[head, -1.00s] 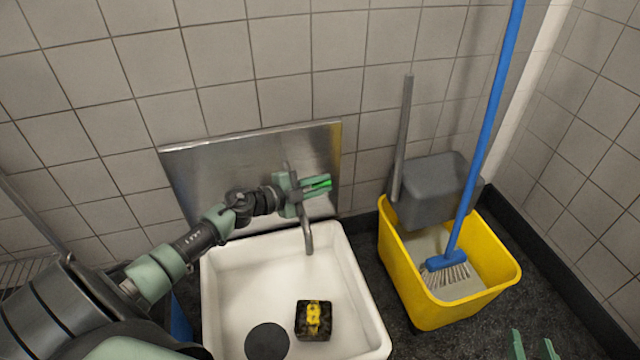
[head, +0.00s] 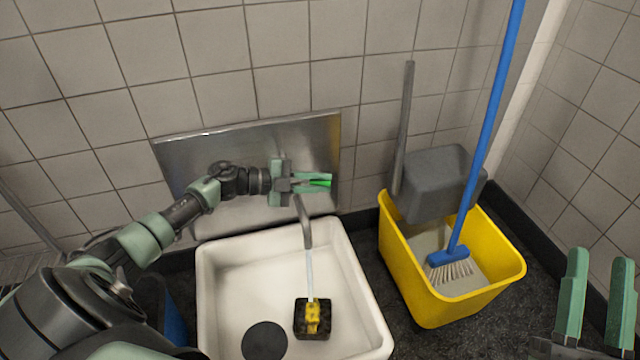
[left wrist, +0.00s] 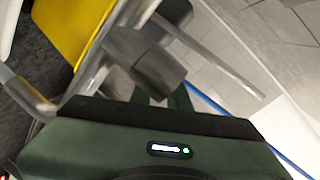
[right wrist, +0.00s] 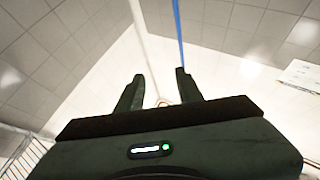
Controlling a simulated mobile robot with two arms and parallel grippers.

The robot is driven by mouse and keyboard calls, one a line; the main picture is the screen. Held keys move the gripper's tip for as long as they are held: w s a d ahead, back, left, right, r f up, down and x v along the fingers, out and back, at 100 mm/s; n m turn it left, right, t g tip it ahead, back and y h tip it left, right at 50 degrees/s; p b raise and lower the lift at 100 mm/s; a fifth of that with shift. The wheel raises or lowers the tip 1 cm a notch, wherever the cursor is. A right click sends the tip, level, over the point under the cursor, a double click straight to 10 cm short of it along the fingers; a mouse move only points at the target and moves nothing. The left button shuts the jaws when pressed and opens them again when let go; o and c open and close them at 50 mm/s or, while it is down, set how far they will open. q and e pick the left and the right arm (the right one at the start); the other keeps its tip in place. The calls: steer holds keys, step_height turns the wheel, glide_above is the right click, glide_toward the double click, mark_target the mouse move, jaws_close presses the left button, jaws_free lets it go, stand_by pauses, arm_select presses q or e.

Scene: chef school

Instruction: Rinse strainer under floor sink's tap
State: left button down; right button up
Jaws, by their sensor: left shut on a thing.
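The white floor sink (head: 212,290) stands against the wall, with a curved metal tap (head: 306,232) above it. A thin stream of water (head: 310,275) runs from the spout onto a dark square item with a yellow top (head: 313,318) on the sink floor. I take this for the strainer, but its details are too small to be sure. A dark round disc (head: 265,341) lies to its left. My left gripper (head: 320,181) is at the top of the tap, shut on what looks like the tap's handle, which it mostly hides. My right gripper (head: 599,262) is open and empty at the lower right.
A yellow bucket (head: 401,275) stands right of the sink. A metal splash plate (head: 240,150) is on the tiled wall behind the tap. Dark floor shows between sink and bucket.

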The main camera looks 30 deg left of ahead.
arm_select(q)
steer(key=shift+a, duration=0.4)
steer(key=c, duration=1.3)
jaws_free()
steer(key=shift+w+f, duration=0.1)
steer(key=shift+c, duration=0.2)
steer(key=shift+a+f, duration=0.1)
steer(key=shift+f, duration=0.05)
arm_select(e)
steer(key=shift+s+a+r+t, duration=0.1)
steer(key=shift+a+r+t, duration=0.05)
steer(key=shift+r+t, duration=0.2)
